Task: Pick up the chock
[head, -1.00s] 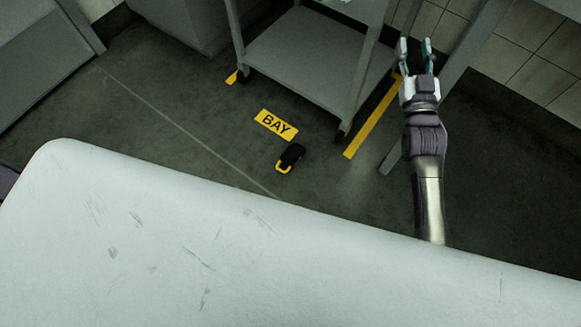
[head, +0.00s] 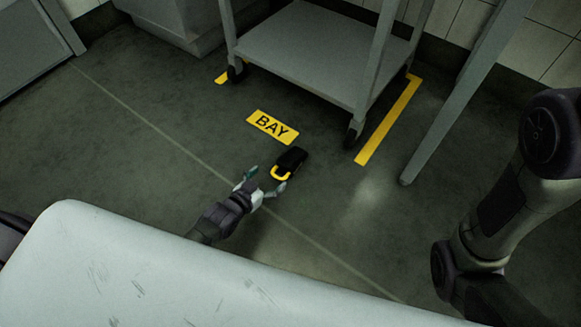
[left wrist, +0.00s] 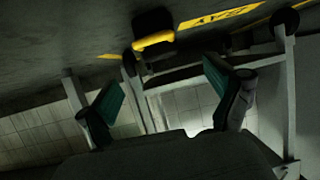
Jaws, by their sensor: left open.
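The chock (head: 291,158) is a black block with a yellow handle, lying on the dark floor just below the BAY marking in the head view. It also shows in the left wrist view (left wrist: 152,24), beyond the fingertips. My left gripper (head: 266,180) is open and empty, low over the floor at the chock's handle side, its fingers pointing toward the handle. In the left wrist view, the two teal-padded fingers (left wrist: 165,95) are spread wide, with the chock not between them. My right gripper is out of view; only dark arm links of mine show at the right edge.
A grey wheeled cart (head: 310,50) stands behind the BAY marking (head: 272,127), near yellow floor strips (head: 390,118). A grey leg (head: 450,105) stands to its right. A pale scratched surface (head: 170,275) fills the near side. Floor around the chock is clear.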

